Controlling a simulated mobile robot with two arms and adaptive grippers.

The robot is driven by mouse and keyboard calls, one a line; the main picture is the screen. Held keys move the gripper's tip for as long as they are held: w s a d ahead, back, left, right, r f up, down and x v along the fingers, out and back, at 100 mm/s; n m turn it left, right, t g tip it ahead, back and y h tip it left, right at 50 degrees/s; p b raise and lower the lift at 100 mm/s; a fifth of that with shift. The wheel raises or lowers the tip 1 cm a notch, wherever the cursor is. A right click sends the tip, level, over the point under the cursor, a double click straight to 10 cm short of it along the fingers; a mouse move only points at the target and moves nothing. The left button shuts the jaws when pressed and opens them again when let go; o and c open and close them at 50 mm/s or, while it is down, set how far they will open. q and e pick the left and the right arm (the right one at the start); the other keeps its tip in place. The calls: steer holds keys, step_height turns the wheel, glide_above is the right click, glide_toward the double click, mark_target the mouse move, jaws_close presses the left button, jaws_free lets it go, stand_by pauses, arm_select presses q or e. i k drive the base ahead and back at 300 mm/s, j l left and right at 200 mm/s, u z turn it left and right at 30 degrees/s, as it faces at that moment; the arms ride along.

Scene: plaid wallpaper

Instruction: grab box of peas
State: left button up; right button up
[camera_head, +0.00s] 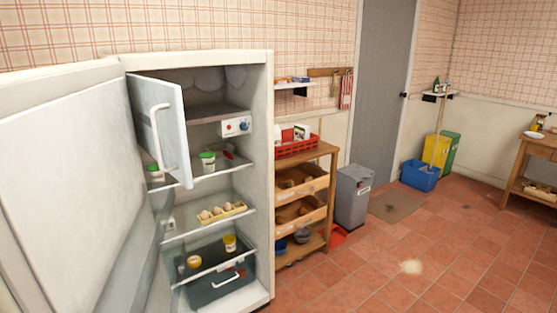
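No box that I can make out as peas is in view. The white fridge (262,170) stands at the left with its large door (60,180) open. The small inner door (160,130) at the top, with a white handle, also stands open. The freezer compartment (205,88) behind it looks frosted, and I see no box in its visible part; the inner door covers some of its left side. Neither of my grippers is in view.
Fridge shelves hold a jar (208,161), an egg tray (222,212) and yellow-lidded jars (230,242). A wooden shelf unit (326,165) with a red basket (296,146) stands right of the fridge. Beyond are a grey bin (353,195) and blue crate (420,175).

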mark_target(301, 132)
steer(key=i+l+z, duration=0.2)
steer(key=i, duration=0.45)
steer(key=i+l+z, duration=0.2)
steer(key=i, duration=0.45)
steer(key=i+l+z, duration=0.2)
steer(key=i, duration=0.5)
